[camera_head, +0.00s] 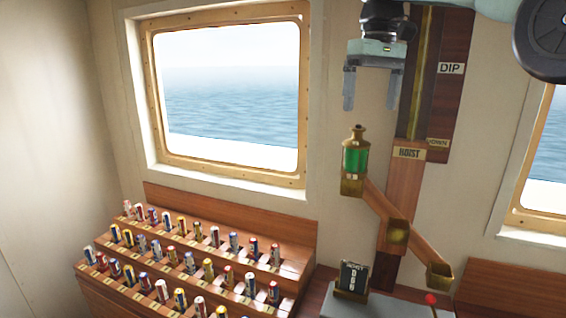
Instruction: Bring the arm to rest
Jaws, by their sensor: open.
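My gripper (373,88) hangs at the upper middle of the head view, fingers pointing down. Its two grey fingers are spread apart with nothing between them. Part of my arm (545,38) shows at the top right. A green glass lantern with a brass top (356,158) stands below the gripper on a wooden bracket arm, with a visible gap between them. The rest of the arm is out of frame.
A wooden board with DIP (451,68) and HOIST (409,153) labels is on the wall just right of my gripper. A stepped rack (232,196) of rolled flags stands lower left. A dark card (353,278) stands on a grey base at the bottom.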

